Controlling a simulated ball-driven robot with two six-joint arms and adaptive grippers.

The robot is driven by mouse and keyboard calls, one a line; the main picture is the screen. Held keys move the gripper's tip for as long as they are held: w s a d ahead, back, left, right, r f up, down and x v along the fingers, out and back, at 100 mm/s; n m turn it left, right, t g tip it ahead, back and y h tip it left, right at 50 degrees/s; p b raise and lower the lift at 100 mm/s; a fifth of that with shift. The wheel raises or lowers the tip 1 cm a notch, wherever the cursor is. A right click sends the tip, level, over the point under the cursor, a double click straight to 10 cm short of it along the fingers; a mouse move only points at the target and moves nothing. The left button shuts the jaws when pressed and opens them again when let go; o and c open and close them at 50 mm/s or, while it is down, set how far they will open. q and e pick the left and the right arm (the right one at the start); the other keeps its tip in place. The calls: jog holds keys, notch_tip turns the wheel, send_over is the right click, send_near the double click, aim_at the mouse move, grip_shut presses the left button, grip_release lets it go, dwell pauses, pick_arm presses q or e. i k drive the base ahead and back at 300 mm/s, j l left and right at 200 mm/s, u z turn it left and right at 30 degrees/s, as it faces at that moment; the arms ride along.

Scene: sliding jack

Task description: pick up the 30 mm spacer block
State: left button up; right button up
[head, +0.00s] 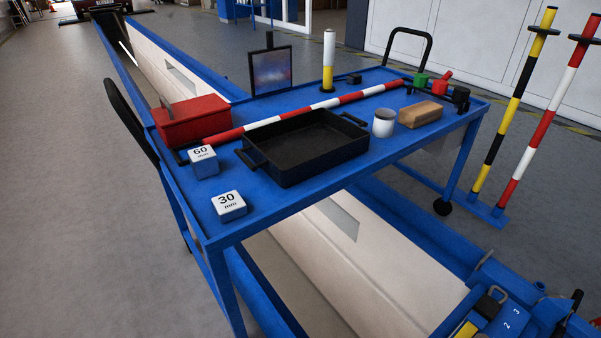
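The 30 mm spacer block (229,207) is a small blue block with a white top marked "30 mm". It sits near the front left corner of the blue trolley top (300,204). The similar 60 mm block (203,162) stands behind it, a little to the left. The 30 mm block is in full view with nothing touching it. Neither of my grippers shows in the head view.
A black tray (304,164) lies right of the blocks, with a red toolbox (191,121) behind them. A red-white bar (306,112) crosses the trolley. A white cup (384,122) and wooden block (419,114) stand right. A pit (330,240) runs beneath.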

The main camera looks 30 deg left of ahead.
aim_at(230, 205)
jog(key=j+u, duration=0.2)
jog(key=u, duration=0.2)
jog(key=j+u, duration=0.2)
jog(key=u, duration=0.25)
jog(key=i+j+u, duration=0.1)
jog(key=u, duration=0.3)
